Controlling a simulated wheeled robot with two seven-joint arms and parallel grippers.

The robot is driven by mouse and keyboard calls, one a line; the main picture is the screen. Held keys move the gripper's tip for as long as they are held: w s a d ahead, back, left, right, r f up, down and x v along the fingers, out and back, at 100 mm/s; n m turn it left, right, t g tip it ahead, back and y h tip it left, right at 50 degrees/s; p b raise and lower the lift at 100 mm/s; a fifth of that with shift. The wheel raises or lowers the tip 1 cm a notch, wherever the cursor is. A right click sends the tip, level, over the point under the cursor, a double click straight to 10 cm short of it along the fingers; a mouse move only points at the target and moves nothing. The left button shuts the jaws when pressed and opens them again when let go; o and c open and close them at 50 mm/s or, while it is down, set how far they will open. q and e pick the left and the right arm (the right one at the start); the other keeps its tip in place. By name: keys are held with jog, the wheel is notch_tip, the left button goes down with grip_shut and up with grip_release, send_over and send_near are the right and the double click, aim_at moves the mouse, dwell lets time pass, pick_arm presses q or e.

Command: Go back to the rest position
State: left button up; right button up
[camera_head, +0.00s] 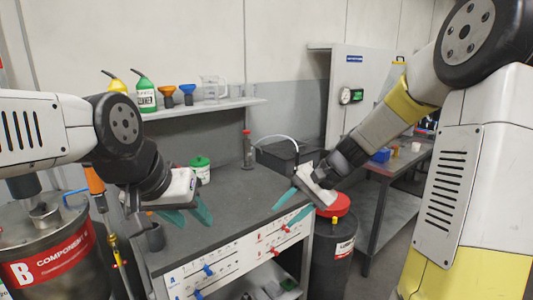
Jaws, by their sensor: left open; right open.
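My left gripper (188,215) comes in from the left and hangs over the left part of the grey workbench (232,205). Its teal fingers are spread apart with nothing between them. My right gripper (289,207) reaches in from the upper right and points down to the left, over the bench's front right edge. Its teal fingers are apart and empty. No object is held by either gripper.
A white and green container (200,170) stands at the back of the bench, and a black bin (283,156) at its right. A shelf (215,106) holds bottles and funnels. Drums stand at left (55,260) and right (334,255). The bench's middle is clear.

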jog(key=s+d+r+n+t+h, duration=0.2)
jog(key=s+d+r+n, duration=0.1)
jog(key=s, duration=0.5)
jog(key=s+d+r+n+t+h, duration=0.2)
jog(key=s+d+r+h, duration=0.1)
jog(key=s+d+r, duration=0.2)
jog(key=s+r, duration=0.2)
jog(key=s, duration=0.2)
jog(key=shift+d+n+t, duration=0.3)
jog(key=shift+n+t, duration=0.1)
